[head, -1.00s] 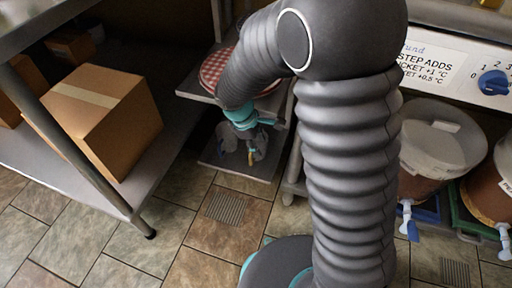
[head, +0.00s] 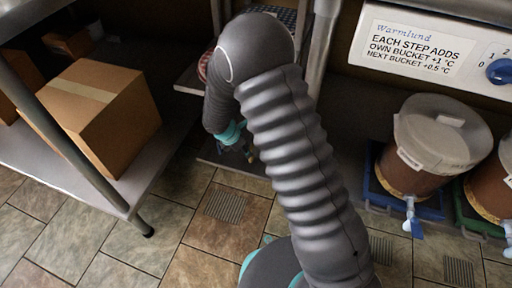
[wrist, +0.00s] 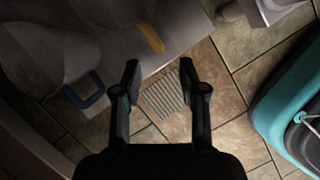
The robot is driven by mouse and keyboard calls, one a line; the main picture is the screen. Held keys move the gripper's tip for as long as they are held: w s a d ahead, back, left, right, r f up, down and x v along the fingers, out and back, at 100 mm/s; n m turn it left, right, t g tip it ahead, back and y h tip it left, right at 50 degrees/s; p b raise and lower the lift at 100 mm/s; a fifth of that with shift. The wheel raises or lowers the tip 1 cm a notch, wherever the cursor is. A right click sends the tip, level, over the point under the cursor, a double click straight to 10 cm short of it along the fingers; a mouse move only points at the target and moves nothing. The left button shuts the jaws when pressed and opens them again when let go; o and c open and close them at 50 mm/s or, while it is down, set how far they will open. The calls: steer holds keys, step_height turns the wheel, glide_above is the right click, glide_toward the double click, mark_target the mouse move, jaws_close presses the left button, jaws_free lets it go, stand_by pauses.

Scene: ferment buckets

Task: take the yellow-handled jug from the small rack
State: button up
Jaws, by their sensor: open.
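The yellow-handled jug (wrist: 151,37) shows at the top of the wrist view. Its handle is clear, but its pale body is dim. A blue-handled jug (wrist: 84,97) stands to its left. The grey lower shelf of the small rack (wrist: 184,24) is under them; the rack also shows in the head view (head: 212,155), partly behind my arm. My gripper (wrist: 159,68) is open and empty, its fingertips below the yellow handle in the wrist picture and apart from it. In the head view my arm hides most of the jugs.
A cardboard box (head: 95,110) sits on a metal shelf at left, whose post (head: 75,145) stands near the rack. Lidded buckets with taps (head: 425,150) stand at right under a labelled control panel (head: 420,45). A floor drain (head: 226,206) lies on the open tiles before the rack.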

mark_target(250, 160)
steer(key=b+x, duration=0.1)
steer(key=x, duration=0.7)
steer(key=shift+f+b, duration=0.15)
steer(key=shift+b, duration=0.2)
jaws_close()
